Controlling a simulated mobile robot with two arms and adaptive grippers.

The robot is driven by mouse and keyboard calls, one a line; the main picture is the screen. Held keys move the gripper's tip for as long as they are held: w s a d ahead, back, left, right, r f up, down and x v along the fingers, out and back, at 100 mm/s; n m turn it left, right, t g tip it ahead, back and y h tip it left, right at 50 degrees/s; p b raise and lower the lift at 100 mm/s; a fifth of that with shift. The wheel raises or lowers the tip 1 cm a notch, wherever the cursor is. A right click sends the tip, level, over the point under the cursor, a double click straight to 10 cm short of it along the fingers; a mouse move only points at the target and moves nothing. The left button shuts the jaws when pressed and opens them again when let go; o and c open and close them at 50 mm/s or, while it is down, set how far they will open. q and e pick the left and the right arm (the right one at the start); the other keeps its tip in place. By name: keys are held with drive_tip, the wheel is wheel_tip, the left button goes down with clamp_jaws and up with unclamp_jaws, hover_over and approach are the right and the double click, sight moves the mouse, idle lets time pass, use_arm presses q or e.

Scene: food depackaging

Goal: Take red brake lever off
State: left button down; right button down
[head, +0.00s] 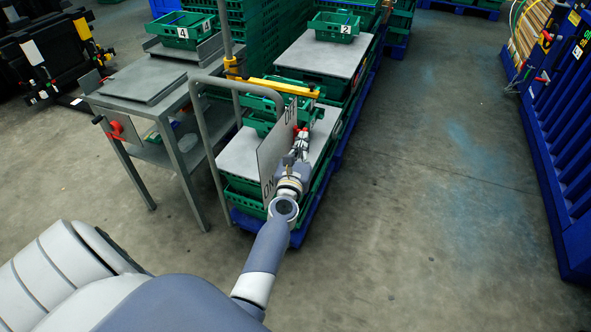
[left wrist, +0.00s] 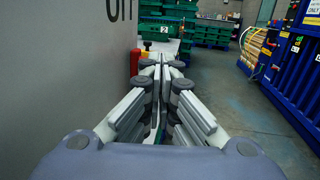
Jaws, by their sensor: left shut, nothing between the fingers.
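A grey upright plate (head: 274,150) marked ON at its near end and OFF at its far end stands on the cart; it fills the left of the left wrist view (left wrist: 60,75). A red lever part (left wrist: 134,62) shows just left of my fingertips, by the plate's far edge. In the head view only a small red bit shows by the plate, mostly hidden by my gripper. My left gripper (head: 301,134) is shut and empty, along the plate's right side; its fingers (left wrist: 158,62) point forward. I cannot tell whether they touch the lever. My right gripper is out of view.
A grey table (head: 150,82) with a red handle (head: 117,129) stands left of the cart. A yellow bar (head: 278,87) crosses above the cart. Stacked green crates stand behind. A blue container (head: 560,150) is at right; the floor between is clear.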

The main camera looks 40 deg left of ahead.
use_arm(q)
drive_tip(key=v, duration=1.2)
